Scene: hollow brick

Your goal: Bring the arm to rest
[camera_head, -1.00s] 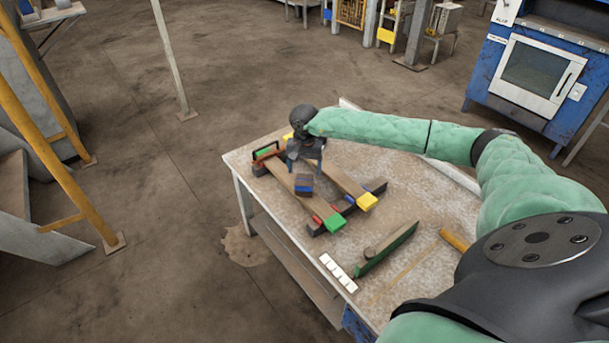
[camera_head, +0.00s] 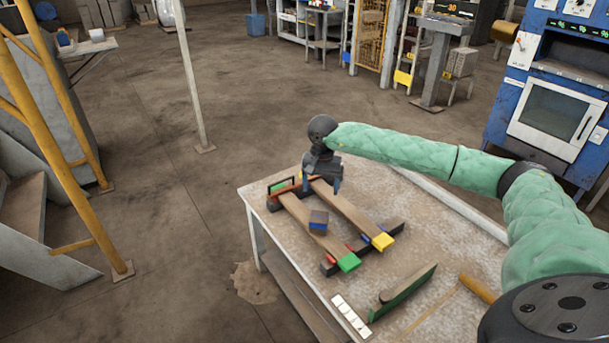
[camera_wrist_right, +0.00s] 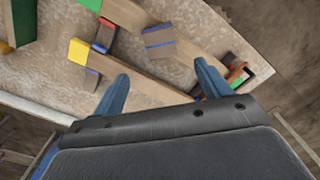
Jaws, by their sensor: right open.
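My right arm (camera_head: 430,160) is green and reaches from the right over the table. My right gripper (camera_head: 321,186) hangs above the far part of a wooden frame, with its two blue fingers spread and nothing between them. In the right wrist view the fingers of the gripper (camera_wrist_right: 160,80) stand apart over a wooden beam. A small brown and blue brick (camera_head: 318,221) rests on the left beam, in front of the gripper and apart from it. The brick also shows in the wrist view (camera_wrist_right: 159,41), beyond the fingertips. My left gripper is not in view.
The frame's beams carry a green block (camera_head: 349,262) and a yellow block (camera_head: 383,242). A green-sided tool (camera_head: 405,292), white tiles (camera_head: 351,317) and a wooden handle (camera_head: 478,288) lie on the table (camera_head: 445,240). A blue oven (camera_head: 547,107) stands behind; floor left of the table is open.

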